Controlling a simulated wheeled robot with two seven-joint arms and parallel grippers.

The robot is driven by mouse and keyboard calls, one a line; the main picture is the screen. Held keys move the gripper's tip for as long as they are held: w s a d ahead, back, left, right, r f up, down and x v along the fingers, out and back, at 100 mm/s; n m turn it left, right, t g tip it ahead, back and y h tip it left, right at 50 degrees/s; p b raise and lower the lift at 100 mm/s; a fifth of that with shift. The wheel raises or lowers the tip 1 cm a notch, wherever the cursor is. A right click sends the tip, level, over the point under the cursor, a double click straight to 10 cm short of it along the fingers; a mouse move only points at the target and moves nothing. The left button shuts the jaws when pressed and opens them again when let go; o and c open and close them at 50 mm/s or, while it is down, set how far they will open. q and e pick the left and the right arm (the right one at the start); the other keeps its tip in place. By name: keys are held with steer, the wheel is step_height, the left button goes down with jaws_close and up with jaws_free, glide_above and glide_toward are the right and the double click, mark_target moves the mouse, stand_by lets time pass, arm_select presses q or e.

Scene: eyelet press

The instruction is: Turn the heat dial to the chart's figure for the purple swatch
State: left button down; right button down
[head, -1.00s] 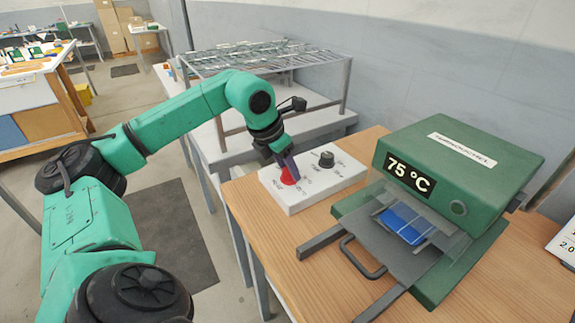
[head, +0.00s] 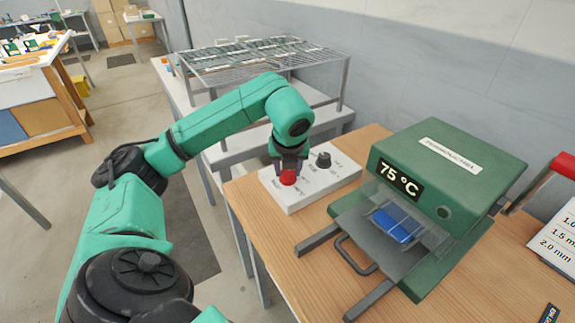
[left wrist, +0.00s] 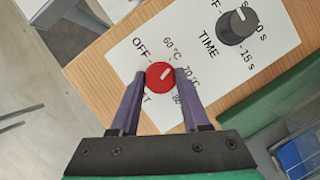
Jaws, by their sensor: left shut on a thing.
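The red heat dial (head: 288,177) sits on a white control panel (head: 322,188) on the wooden table. My left gripper (left wrist: 162,82) is shut on the dial, one purple finger on each side of it. In the left wrist view the dial (left wrist: 160,76) has a white mark pointing up and right, roughly between 60 °C and 70 °C. OFF is printed to its upper left. The green press (head: 450,170) displays 75 °C and holds a blue piece (head: 397,224); no purple swatch can be made out. The chart (head: 557,235) is cut off, showing millimetre figures. My right gripper is out of view.
A black TIME dial (head: 323,160) stands beside the red one; it also shows in the left wrist view (left wrist: 237,25). The press handle (head: 356,256) juts toward the front. A wire rack (head: 262,62) stands behind. A red bar (head: 562,165) is at the right edge.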

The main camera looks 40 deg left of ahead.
arm_select(q)
steer(key=shift+n+g+y+p, duration=0.3)
steer(key=shift+n+g, duration=0.1)
steer(key=shift+n, duration=1)
steer(key=shift+c, duration=1.9)
jaws_free()
steer(key=shift+d, duration=0.1)
steer(key=shift+d+r, duration=0.1)
steer(key=shift+r, duration=0.3)
steer(key=p+v, duration=0.7)
steer(key=v, duration=0.6)
steer(key=shift+d+r, duration=0.15)
steer(key=shift+r, duration=0.2)
